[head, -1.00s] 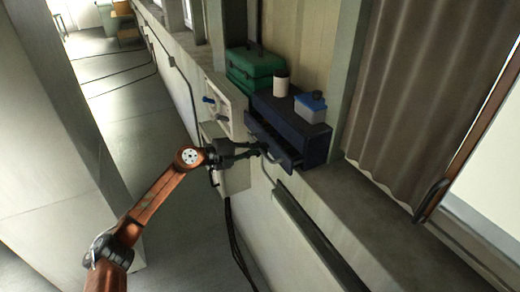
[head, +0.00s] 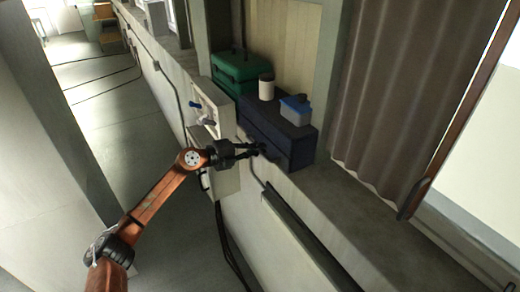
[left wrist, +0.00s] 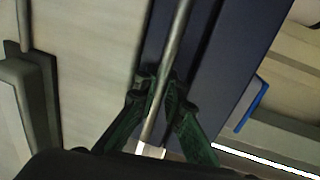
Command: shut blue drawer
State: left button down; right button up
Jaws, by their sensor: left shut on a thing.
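The dark blue drawer unit (head: 300,148) stands on the ledge against the wall. Its drawer front looks flush or nearly flush with the unit; my gripper hides part of it. My left gripper (head: 258,149) is at the drawer front. In the left wrist view, the left gripper's dark green fingers (left wrist: 164,92) are shut on a grey metal bar handle (left wrist: 178,35), with the dark blue front (left wrist: 235,60) behind it. My right gripper is not in view.
The ledge on the right is clear.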

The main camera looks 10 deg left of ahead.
pick_arm(q)
jog(key=c, duration=2)
grip_release()
jog(key=shift+w, duration=0.1)
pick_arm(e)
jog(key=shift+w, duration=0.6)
pick_arm(q)
jog(key=v, duration=1.2)
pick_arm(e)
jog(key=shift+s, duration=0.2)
